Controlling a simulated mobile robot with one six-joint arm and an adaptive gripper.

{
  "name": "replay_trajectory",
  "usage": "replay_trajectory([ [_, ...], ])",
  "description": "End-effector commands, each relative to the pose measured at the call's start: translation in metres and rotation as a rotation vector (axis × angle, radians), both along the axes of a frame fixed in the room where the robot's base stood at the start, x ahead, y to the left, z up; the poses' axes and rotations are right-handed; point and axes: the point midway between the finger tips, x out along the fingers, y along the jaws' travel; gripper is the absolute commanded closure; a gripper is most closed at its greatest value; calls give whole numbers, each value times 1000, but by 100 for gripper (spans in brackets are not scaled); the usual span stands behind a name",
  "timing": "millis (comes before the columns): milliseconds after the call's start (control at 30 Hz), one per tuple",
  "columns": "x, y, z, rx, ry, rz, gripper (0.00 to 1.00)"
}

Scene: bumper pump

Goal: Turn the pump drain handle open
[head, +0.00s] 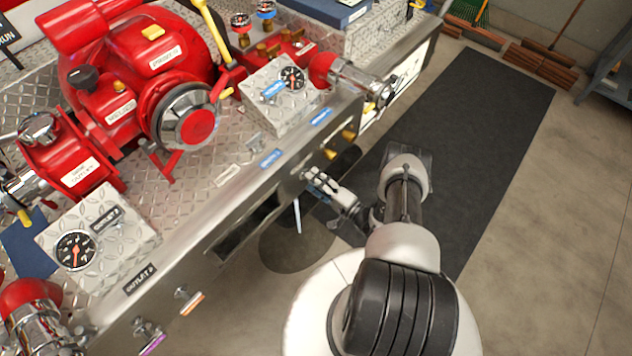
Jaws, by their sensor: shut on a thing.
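My gripper (316,180) is at the front face of the steel bumper, below a small blue label (270,158) whose text is too small to read. Its fingers are closed on a small metal handle at the bumper face, which I take to be the pump drain handle. The fingers hide most of this handle, so its angle cannot be told. A thin pale rod (298,215) hangs down just below the fingers; I cannot tell whether it belongs to the handle.
A red pump (188,120) sits on the diamond-plate deck (215,152). An orange-tipped handle (192,303) and a purple-tipped one (152,345) stick out along the bumper front at lower left. A hose outlet (345,75) juts out above right. The dark floor mat (470,120) is clear.

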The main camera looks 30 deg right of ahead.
Motion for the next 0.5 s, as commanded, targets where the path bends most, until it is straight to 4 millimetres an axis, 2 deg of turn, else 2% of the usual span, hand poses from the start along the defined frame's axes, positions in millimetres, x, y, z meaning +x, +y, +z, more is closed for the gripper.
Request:
replay_trajectory([
  [200, 0, -1, 0, -3, -1, -2, 71],
  [233, 0, -1, 0, -3, -1, -2, 45],
  [500, 0, -1, 0, -1, 0, -1, 28],
])
